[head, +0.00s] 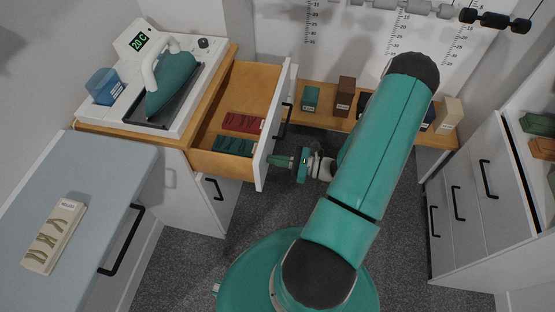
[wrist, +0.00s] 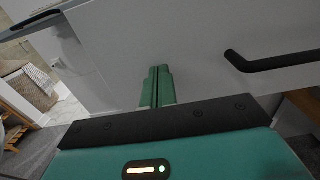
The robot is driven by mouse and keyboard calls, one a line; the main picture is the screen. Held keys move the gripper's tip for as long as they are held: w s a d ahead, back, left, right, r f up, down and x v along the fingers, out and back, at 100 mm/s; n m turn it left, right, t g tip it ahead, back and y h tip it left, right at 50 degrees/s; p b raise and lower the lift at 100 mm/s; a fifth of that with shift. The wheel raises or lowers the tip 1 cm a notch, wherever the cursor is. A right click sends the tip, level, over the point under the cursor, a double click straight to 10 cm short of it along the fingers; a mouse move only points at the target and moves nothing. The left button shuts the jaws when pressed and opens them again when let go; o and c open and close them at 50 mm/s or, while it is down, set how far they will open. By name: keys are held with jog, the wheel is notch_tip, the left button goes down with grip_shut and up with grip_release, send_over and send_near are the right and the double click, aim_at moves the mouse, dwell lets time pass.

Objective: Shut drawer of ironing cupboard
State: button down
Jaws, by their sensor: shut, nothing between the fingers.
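The ironing cupboard (head: 175,205) stands at the left in the head view, with a white front and a wooden top. Its upper drawer (head: 279,125) is pulled well out to the right. Red and dark green items lie in the drawer. The drawer's white front has a black handle (head: 287,107), which also shows in the wrist view (wrist: 270,63). My gripper (head: 280,162) is shut and empty, close to the outer face of the drawer front, below and near side of the handle. In the wrist view my fingertips (wrist: 157,70) point at the grey-white drawer front (wrist: 190,40); I cannot tell whether they touch.
A green iron (head: 171,82) stands on a white station on the cupboard top. A blue-grey board (head: 85,190) with a beige block (head: 54,236) is at the left. White drawers (head: 470,205) stand at the right. Dark carpet (head: 400,245) is clear between.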

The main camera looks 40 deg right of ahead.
jog(key=x, duration=2.2)
jog(key=shift+w+a+r, duration=0.15)
jog(key=shift+w+a, duration=0.1)
jog(key=shift+w, duration=0.15)
